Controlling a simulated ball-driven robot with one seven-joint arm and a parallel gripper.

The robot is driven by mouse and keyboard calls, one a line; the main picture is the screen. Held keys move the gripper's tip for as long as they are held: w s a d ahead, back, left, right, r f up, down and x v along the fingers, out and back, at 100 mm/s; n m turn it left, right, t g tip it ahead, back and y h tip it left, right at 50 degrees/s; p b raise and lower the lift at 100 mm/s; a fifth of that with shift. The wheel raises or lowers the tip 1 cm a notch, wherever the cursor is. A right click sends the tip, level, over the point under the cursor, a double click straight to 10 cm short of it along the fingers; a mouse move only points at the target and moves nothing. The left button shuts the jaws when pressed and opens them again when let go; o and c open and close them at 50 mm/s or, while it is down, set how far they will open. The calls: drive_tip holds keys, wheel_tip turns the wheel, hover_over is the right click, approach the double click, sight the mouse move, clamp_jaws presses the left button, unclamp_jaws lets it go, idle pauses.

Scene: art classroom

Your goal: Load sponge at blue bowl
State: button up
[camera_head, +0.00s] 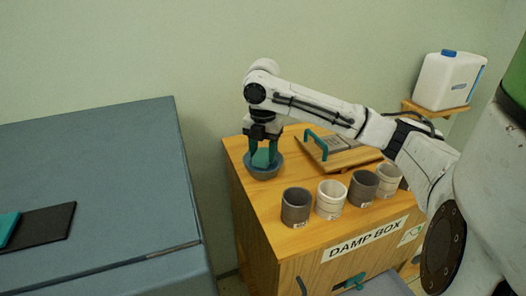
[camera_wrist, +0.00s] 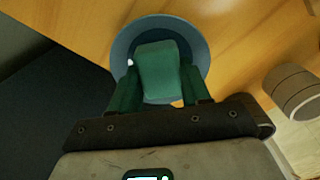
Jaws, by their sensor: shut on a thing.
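The blue bowl (camera_head: 264,173) stands at the left end of the wooden cabinet top. In the wrist view its blue rim (camera_wrist: 203,48) shows around a teal sponge (camera_wrist: 158,68). My gripper (camera_head: 263,155) points down over the bowl, its green fingers on both sides of the sponge. My gripper is shut on the sponge, which also shows between the fingers in the head view (camera_head: 262,158). The sponge is at or inside the bowl's opening. I cannot tell whether it touches the bowl's bottom.
Several grey and white cups (camera_head: 296,207) stand in a row along the cabinet's front edge. A wooden board with a teal handle (camera_head: 316,143) lies behind them. A blue-grey surface (camera_head: 90,160) with a dark mat (camera_head: 45,228) is at left, across a gap. A white jug (camera_head: 447,80) stands on a shelf at right.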

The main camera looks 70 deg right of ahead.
drive_tip(key=shift+r+p, duration=2.3)
drive_tip(key=shift+r, duration=0.85)
drive_tip(key=shift+f+b, duration=0.6)
drive_tip(key=shift+r, duration=0.1)
